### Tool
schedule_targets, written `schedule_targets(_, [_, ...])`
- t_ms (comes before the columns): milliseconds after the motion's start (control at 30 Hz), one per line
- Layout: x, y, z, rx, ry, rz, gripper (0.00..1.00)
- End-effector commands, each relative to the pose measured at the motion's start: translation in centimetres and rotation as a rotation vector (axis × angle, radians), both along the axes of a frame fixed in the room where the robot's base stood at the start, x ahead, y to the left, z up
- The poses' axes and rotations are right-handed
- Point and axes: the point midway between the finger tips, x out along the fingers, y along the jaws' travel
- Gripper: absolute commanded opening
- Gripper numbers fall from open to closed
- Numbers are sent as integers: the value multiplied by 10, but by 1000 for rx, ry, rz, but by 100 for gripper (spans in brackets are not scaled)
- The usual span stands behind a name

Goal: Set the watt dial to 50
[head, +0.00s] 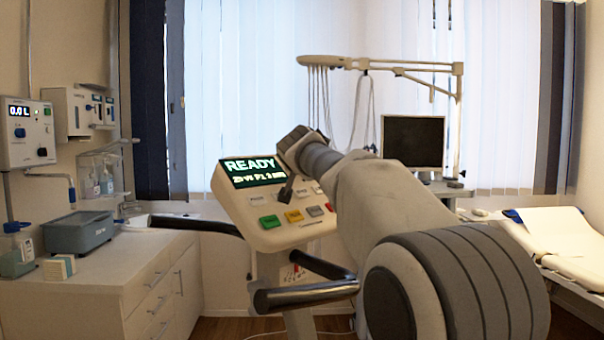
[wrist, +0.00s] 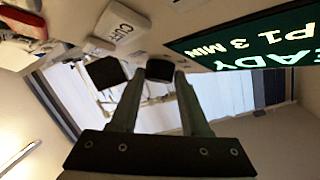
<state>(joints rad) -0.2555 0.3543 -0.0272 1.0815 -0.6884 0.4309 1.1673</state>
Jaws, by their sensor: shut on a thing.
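The cream console (head: 262,237) stands in the middle of the head view with its panel tilted up. Its screen (head: 253,171) reads READY, with a smaller line ending in P1 3 MIN; the watt figure is too blurred to read surely. My gripper (head: 287,189) reaches down to the panel just below the screen. In the wrist view its dark fingertips (wrist: 135,71) are at the panel beside the screen (wrist: 262,40), shut on the watt dial. The dial itself is hidden by the fingers and arm, so its setting cannot be seen.
Green, orange and grey keys (head: 293,216) lie along the panel's lower edge, close to my gripper. A black handle (head: 305,293) curves in front of the console. A white cabinet (head: 100,285) stands at left and a bed (head: 560,240) at right.

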Motion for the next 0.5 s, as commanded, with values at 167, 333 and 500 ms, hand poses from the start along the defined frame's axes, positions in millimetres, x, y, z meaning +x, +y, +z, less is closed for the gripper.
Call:
schedule_targets(167, [2, 6, 5, 68, 59, -113, 0])
schedule_targets(333, [3, 7, 10, 134, 118, -230, 0])
schedule_targets(500, [4, 8, 13, 193, 168, -326, 0])
